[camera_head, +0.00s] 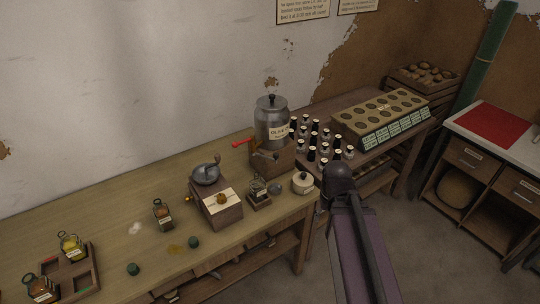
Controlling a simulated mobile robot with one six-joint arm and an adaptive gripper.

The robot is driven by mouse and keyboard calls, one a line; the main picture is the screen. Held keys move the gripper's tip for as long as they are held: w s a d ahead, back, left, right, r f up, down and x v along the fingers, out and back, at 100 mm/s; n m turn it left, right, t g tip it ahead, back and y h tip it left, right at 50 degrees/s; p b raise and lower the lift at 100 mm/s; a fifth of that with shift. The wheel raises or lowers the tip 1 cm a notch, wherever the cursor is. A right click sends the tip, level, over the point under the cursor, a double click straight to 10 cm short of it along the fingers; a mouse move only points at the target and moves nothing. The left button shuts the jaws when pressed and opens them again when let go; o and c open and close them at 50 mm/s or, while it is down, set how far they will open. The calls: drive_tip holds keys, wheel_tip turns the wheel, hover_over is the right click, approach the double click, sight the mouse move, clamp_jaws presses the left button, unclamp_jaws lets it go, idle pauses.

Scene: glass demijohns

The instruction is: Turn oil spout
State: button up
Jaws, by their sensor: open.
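A red handle (241,143) sticks out to the left of the canister. My arm rises from the bottom to a dark joint in front of the table's right end, apart from the canister. My gripper is not visible.
A grinder (218,202), a small glass jar on a stand (259,190) and a cream lidded pot (302,183) stand in front of the canister. Several small bottles (313,140) crowd its right.

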drive_tip(key=w+a+r+m+p, duration=0.1)
drive_tip(key=w+a+r+p, duration=0.3)
drive_tip(key=w, duration=0.5)
drive_tip(key=w+a+r+p, duration=0.3)
drive_tip(key=w+r+p, duration=0.1)
drive_tip(key=w, duration=0.6)
wheel_tip(320, 180, up, 5)
drive_tip(key=m+p, duration=0.1)
drive_tip(key=p, duration=0.4)
hover_over(276, 154)
drive_tip(key=shift+w+f, duration=0.1)
drive_tip(key=shift+f+b, duration=0.2)
drive_tip(key=shift+b, duration=0.15)
wheel_tip(276, 154, down, 14)
drive_tip(key=b, duration=1.3)
drive_tip(key=shift+r, duration=0.25)
drive_tip(key=shift+c, duration=0.2)
clamp_jaws()
